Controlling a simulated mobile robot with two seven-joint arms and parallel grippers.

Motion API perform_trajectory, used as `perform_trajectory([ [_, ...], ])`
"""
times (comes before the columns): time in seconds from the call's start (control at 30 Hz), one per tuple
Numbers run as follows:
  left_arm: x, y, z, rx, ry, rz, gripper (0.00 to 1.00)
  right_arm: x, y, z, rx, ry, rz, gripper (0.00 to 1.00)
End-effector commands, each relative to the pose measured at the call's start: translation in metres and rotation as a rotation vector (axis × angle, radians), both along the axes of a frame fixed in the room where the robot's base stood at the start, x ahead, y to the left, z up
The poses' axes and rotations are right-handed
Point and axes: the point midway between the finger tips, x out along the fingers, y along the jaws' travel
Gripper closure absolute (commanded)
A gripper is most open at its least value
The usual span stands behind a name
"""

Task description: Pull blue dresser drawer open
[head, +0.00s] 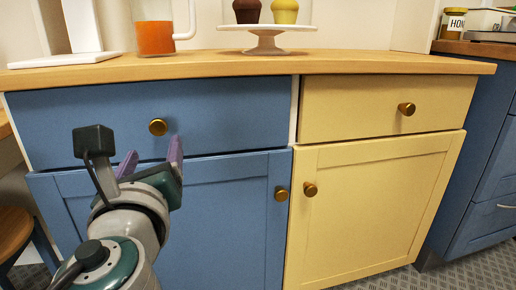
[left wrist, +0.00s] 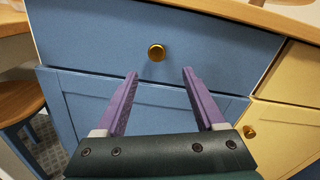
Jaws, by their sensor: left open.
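The blue drawer (head: 222,112) is at the upper left of the dresser in the head view and looks closed. Its round brass knob (head: 158,127) is at the middle of its front. My left gripper (head: 151,158) is open and empty in front of the blue dresser, just below the knob in the picture. In the left wrist view the knob (left wrist: 156,52) shows beyond and above the two purple fingertips (left wrist: 160,73), roughly midway between them. The fingers do not appear to touch it. My right gripper is in neither view.
A blue door (head: 230,215) with its own knob (head: 281,194) is below the drawer. A yellow drawer (head: 370,108) and door (head: 365,210) are to the right. The wooden top (head: 200,66) holds a glass mug (head: 154,37) and a cake stand (head: 266,38). A stool (left wrist: 18,92) stands at left.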

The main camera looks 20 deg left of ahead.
Motion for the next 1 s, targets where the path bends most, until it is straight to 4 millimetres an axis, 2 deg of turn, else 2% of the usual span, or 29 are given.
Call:
perform_trajectory([
  [0.17,0.015,0.009,0.0,0.01,-0.001,0.001,0.29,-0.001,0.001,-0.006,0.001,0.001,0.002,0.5],
  [0.4,0.055,0.033,-0.002,0.007,-0.003,0.001,0.29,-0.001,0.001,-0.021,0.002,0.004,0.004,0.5],
  [0.6,0.078,0.047,-0.001,0.006,-0.001,0.0,0.29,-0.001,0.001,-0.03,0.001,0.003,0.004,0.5],
  [0.97,0.084,0.052,0.0,0.004,0.0,0.001,0.29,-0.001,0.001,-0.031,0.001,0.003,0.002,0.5],
  [1.0,0.084,0.052,0.0,0.004,0.0,0.001,0.31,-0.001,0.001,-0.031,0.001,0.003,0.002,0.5],
])
